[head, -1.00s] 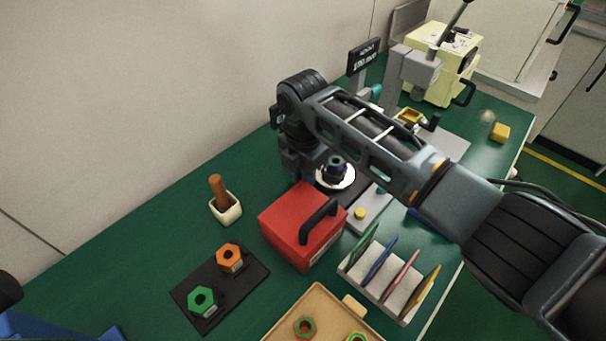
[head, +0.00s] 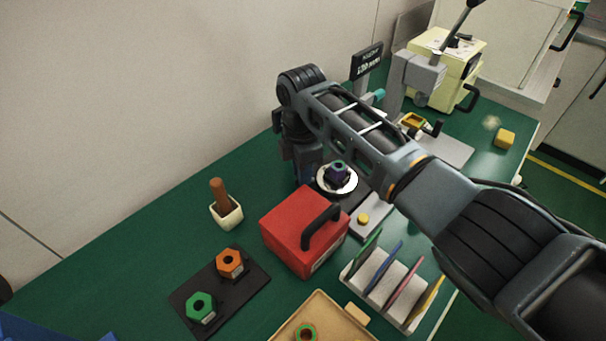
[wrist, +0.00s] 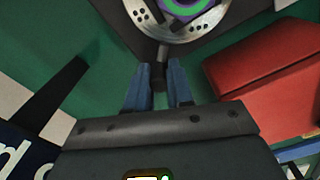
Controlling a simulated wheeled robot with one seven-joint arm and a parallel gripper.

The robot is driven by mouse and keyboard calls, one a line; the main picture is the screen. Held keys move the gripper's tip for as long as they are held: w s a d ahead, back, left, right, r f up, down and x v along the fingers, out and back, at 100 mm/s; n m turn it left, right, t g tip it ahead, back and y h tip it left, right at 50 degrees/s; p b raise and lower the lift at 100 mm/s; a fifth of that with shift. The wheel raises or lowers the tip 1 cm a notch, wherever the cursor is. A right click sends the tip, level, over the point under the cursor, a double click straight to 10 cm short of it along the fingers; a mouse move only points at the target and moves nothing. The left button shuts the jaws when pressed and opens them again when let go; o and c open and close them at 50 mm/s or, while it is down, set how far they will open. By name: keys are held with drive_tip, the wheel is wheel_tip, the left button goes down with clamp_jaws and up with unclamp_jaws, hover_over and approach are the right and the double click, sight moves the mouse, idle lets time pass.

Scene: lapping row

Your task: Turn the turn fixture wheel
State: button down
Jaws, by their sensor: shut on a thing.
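The turn fixture wheel (wrist: 181,24) is a round silver disc with holes and a graduated rim, cut off by the top of the wrist view. A purple nut with a green ring (wrist: 187,5) sits at its middle. In the head view the wheel (head: 351,184) shows as a pale disc under the dark purple nut (head: 338,172). A short crank with a black knob (wrist: 163,74) sticks out from the rim. My gripper (wrist: 160,82) has its two blue fingers on either side of this knob, shut on it. In the head view my gripper (head: 306,172) stands beside the wheel's left side.
A red box with a black handle (head: 291,229) stands close in front of the wheel. A slotted rack (head: 372,285) and a yellow-button block (head: 367,217) are to the right. A pot with a brown handle (head: 226,214) stands left. A sign (head: 368,60) rises behind.

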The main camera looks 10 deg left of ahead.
drive_tip(key=shift+w+r, duration=0.1)
drive_tip(key=shift+w, duration=0.05)
drive_tip(key=c, duration=1)
unclamp_jaws()
drive_tip(key=shift+r, duration=3.85)
